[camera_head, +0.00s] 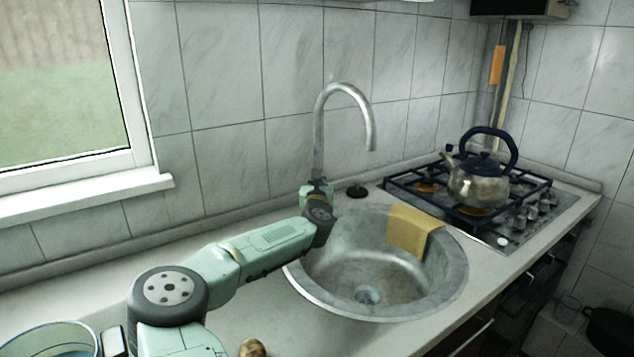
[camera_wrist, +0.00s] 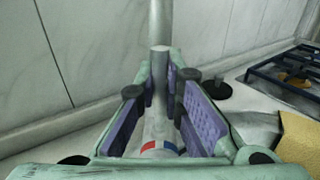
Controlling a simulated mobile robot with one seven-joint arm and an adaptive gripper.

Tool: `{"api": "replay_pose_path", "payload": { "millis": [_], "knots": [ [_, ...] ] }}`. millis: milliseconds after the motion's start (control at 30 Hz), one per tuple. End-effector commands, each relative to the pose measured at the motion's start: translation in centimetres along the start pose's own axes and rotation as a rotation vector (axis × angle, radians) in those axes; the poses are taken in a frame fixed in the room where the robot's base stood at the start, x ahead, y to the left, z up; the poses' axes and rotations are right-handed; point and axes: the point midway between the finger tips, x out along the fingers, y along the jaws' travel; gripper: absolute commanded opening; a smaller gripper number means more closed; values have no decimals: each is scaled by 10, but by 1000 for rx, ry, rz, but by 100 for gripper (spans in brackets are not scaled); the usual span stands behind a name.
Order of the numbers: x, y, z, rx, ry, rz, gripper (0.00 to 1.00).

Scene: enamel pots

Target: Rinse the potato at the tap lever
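The potato (camera_head: 252,348) is brown and lies on the counter at the bottom edge of the head view, partly cut off and away from my gripper. The steel tap (camera_head: 318,130) stands behind the sink, its curved spout reaching right. My gripper (camera_wrist: 165,100) is at the tap's base, which it largely hides in the head view (camera_head: 318,190). In the wrist view its purple pads stand apart on either side of the grey tap lever (camera_wrist: 159,100), which has a red and blue mark. A gap shows beside the lever; no firm grip is visible. No water stream is visible.
The round steel sink (camera_head: 345,300) is empty, with a yellow cloth (camera_head: 412,232) over its rim. A kettle (camera_head: 478,185) stands on the gas hob (camera_head: 530,225) at right. A bowl (camera_head: 60,338) is at bottom left. A tiled wall is close behind the tap.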

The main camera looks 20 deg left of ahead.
Motion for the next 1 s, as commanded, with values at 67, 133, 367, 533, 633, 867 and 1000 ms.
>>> {"api": "replay_pose_path", "payload": {
  "millis": [67,133,367,533,633,867,1000],
  "knots": [
    [0,0,0,0,0,1,0],
    [0,1,0,0,0,1,0],
    [0,1,0,0,0,2,0],
    [0,1,0,0,0,2,0],
    [0,1,0,0,0,2,0],
    [-1,1,-6,-1,-16,1,0],
    [-5,0,-10,-2,-62,-1,0]
  ]
}}
